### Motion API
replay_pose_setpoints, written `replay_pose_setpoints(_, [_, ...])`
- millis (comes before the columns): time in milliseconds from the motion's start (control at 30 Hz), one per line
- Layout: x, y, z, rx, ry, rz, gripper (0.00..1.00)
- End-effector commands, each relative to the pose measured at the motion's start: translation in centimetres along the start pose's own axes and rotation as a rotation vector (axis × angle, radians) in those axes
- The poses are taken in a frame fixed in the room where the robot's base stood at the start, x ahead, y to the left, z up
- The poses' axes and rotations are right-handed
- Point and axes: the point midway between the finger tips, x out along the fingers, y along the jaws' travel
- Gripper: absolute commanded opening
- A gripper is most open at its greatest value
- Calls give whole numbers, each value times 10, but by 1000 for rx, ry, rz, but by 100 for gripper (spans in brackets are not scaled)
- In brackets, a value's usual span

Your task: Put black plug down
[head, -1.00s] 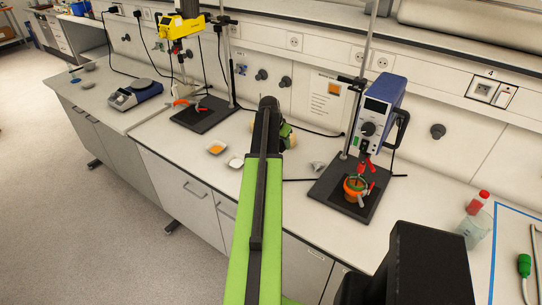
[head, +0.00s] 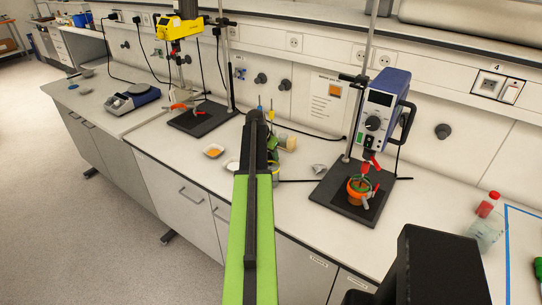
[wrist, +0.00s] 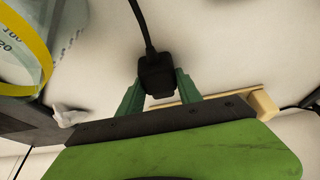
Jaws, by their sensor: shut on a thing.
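The black plug (wrist: 157,75) shows in the wrist view with its black cable running up and away from it. My gripper (wrist: 160,80) has its two green fingers on either side of the plug and is shut on it. A pale surface lies behind the plug; I cannot tell whether the plug touches it. In the head view my arm reaches over the bench and hides the plug and most of the gripper.
A stand with a blue stirrer (head: 384,112) and an orange pot (head: 359,188) is to the right. Small dishes (head: 213,150) lie left of my arm. A yellow-banded clear container (wrist: 22,45) is at the wrist view's upper left.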

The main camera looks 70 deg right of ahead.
Motion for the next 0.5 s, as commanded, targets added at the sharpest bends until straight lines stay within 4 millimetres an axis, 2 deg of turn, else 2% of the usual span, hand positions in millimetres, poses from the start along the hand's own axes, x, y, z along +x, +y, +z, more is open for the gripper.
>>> replay_pose_setpoints(100, [4, 0, 2, 0, 0, 0, 0])
replay_pose_setpoints(133, [3, 0, 1, 0, 0, 0, 45])
replay_pose_setpoints(200, [2, 0, 1, 0, 0, 0, 54])
replay_pose_setpoints(267, [2, 0, 1, -1, 0, 0, 62])
replay_pose_setpoints(500, [2, -1, 1, -1, 0, 0, 63])
